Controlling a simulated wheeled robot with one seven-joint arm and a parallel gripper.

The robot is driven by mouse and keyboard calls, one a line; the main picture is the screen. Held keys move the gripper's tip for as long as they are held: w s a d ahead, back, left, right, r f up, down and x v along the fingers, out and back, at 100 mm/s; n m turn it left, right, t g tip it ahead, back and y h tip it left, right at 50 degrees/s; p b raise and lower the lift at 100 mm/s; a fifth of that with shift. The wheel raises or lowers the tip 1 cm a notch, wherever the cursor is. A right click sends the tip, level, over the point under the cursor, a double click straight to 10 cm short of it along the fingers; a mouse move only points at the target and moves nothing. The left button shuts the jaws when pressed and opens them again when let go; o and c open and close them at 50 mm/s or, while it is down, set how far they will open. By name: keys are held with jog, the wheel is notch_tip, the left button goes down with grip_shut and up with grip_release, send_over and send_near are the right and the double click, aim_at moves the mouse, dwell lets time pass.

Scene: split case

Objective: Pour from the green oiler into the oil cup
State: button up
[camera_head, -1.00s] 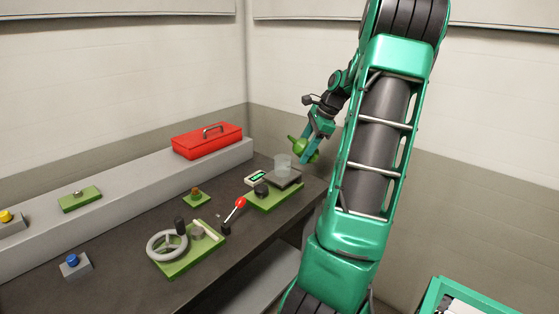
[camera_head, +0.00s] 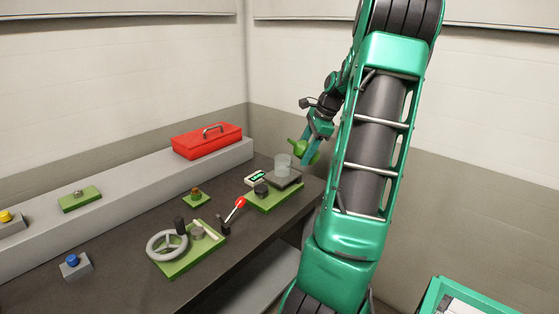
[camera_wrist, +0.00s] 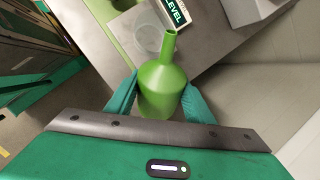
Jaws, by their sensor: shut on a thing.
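The green oiler (camera_wrist: 160,88) is between the two fingers of my gripper (camera_wrist: 158,97) in the wrist view, with its narrow spout pointing away from the palm. In the head view the oiler (camera_head: 309,151) is tilted, its spout pointing up and left, and my gripper (camera_head: 314,143) is shut on it. The clear oil cup (camera_head: 283,165) stands on a dark plate at the right end of the bench, below and left of the oiler. The cup (camera_wrist: 146,38) also shows in the wrist view, left of the spout. I cannot see any liquid leaving the spout.
A display (camera_wrist: 172,12) reading LEVEL is beside the cup. A red-knobbed lever (camera_head: 239,203), a handwheel (camera_head: 167,245) and a small green-based fitting (camera_head: 196,196) stand on the dark bench. A red toolbox (camera_head: 207,140) sits on the grey ledge behind. A wall is close on the right.

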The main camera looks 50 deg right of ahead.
jog(key=shift+s+d+f+h, duration=0.15)
jog(key=shift+f+h, duration=0.15)
jog(key=shift+f, duration=0.15)
dwell(0.7)
jog(key=shift+d+f+g+h, duration=0.15)
jog(key=shift+d+g+h, duration=0.1)
jog(key=shift+g+h, duration=0.45)
dwell(1.6)
jog(key=shift+s+d+r+n+g+h, duration=0.15)
jog(key=shift+r+n+g+h, duration=0.2)
jog(key=shift+h, duration=0.45)
dwell(1.5)
jog(key=shift+a+r+g+h, duration=0.2)
jog(key=shift+r+g+h, duration=0.35)
jog(key=shift+r+h, duration=0.15)
dwell(1.5)
